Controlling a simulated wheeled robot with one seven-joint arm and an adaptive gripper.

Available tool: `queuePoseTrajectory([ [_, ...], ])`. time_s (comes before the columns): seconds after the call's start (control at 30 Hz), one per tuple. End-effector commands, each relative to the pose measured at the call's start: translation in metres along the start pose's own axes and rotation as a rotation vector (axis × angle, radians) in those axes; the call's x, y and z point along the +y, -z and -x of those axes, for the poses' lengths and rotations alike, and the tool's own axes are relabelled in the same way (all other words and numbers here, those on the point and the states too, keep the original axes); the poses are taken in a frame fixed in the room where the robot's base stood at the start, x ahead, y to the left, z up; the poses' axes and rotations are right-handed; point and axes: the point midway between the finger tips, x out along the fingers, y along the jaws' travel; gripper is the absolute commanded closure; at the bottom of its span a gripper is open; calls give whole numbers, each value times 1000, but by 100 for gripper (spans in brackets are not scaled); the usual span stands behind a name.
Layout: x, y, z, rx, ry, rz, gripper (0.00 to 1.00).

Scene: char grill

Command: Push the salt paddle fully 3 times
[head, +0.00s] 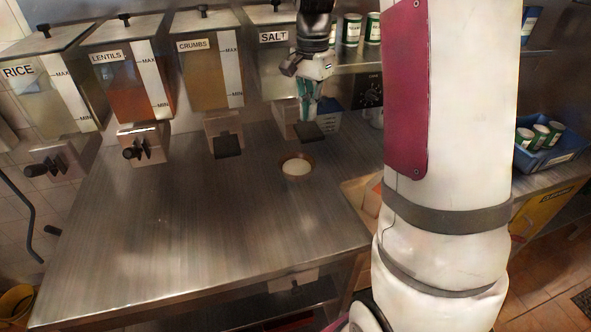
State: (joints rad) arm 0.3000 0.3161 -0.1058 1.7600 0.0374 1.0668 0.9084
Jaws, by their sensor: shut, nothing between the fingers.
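The salt dispenser (258,65) hangs at the right end of a row of dispensers, and my arm hides part of its front. Its dark salt paddle (309,131) sticks out at the bottom. My gripper (308,117) points down just above the paddle, shut and empty. I cannot tell whether the fingertips touch the paddle. A small round bowl (296,170) with white contents and a brown rim stands on the steel table, below and slightly left of the paddle.
The rice (47,95), lentils (128,90) and crumbs (208,75) dispensers hang to the left. The steel table (190,220) is largely clear. A blue crate (552,158) with several cans stands at the right. Cans (352,30) stand on a shelf behind my arm.

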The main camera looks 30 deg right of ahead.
Motion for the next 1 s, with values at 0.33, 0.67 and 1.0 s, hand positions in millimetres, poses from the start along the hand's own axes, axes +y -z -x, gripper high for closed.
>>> queuePoseTrajectory([
  [0.33,1,0,33,1,1,-1,100],
  [0.67,0,0,43,0,0,0,100],
  [1.0,0,0,43,0,0,0,100],
])
